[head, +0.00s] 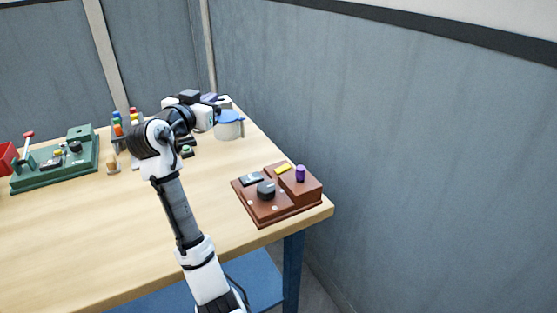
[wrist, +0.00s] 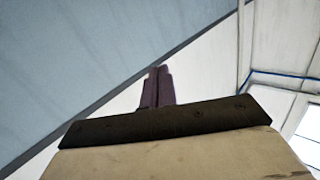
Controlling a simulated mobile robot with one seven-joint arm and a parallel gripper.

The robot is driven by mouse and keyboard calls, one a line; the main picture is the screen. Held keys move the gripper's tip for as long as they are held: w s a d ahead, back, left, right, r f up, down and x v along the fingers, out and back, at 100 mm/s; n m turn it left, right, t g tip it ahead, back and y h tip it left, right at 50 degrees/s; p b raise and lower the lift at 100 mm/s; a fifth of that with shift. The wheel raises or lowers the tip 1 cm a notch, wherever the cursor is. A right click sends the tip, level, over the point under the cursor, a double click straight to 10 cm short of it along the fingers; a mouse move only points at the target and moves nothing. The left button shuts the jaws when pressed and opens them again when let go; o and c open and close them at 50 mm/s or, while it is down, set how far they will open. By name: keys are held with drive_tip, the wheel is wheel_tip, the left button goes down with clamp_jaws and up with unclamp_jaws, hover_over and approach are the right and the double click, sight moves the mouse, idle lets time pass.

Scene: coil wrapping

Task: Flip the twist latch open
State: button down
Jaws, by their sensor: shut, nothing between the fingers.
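My gripper (wrist: 157,88) shows in the wrist view with its two dark fingers together and nothing between them. The wrist view holds only wall and ceiling beyond the fingers. In the head view my arm's end is over the far part of the table, and its fingers are hard to make out. A brown box (head: 290,207) sits at the table's near right corner, apart from my gripper. It carries a dark round knob (head: 266,189), a purple post (head: 300,173) and a yellow piece (head: 282,169). I cannot tell which part is the twist latch, or its position.
A green panel (head: 40,177) with small controls stands at the left, beside a red bin (head: 7,158). A white pot with a blue lid (head: 229,117) stands near the back right edge. The table (head: 120,235) is clear in front. A grey wall (head: 420,150) rises at the right.

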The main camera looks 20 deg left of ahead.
drive_tip(key=w+d+f+m+g+h, duration=0.2)
drive_tip(key=d+f+m+g+h, duration=0.2)
drive_tip(key=d+f+g+h, duration=0.15)
drive_tip(key=m+g+h+p, duration=0.2)
drive_tip(key=m+g+p, duration=0.2)
hover_over(278, 170)
drive_tip(key=s+a, duration=0.1)
wheel_tip(278, 170, down, 9)
drive_tip(key=f, duration=0.2)
drive_tip(key=w+f, duration=0.1)
drive_tip(key=shift+d+f+p, duration=0.2)
drive_tip(key=shift+d+p, duration=0.2)
drive_tip(key=shift+d+f, duration=0.1)
drive_tip(key=shift+f, duration=0.55)
drive_tip(key=shift+w, duration=0.1)
